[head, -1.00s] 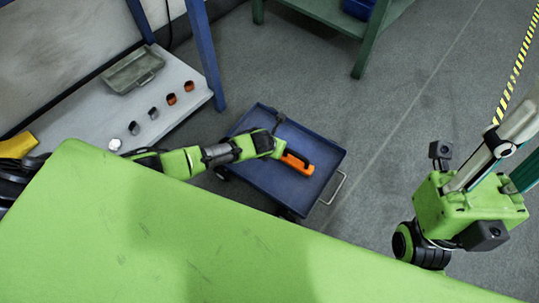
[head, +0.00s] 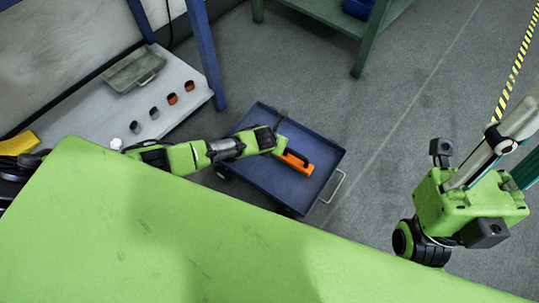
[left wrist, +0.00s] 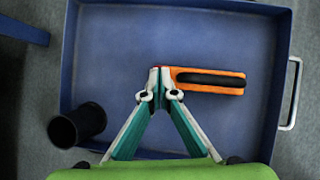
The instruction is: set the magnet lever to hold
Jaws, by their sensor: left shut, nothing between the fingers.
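The magnet is an orange bar with a black grip (head: 303,164), lying in the blue trolley tray (head: 262,176). The magnet also shows in the left wrist view (left wrist: 208,81), just right of the fingertips. My left gripper (left wrist: 160,88) is shut and empty, its tips at the magnet's left end; I cannot tell whether they touch it. A small red bit shows at the tips. The lever and its setting cannot be made out. In the head view my left wrist covers the left gripper. My right gripper is at the right edge, its fingertips not clearly shown.
The tray has raised walls and a metal handle (left wrist: 291,94). A black cylinder (left wrist: 78,125) shows low at left; I cannot tell if it stands in the tray. A light bench (head: 180,75) holds a grey tray (head: 133,70) and several small cylinders. Much tray floor is bare.

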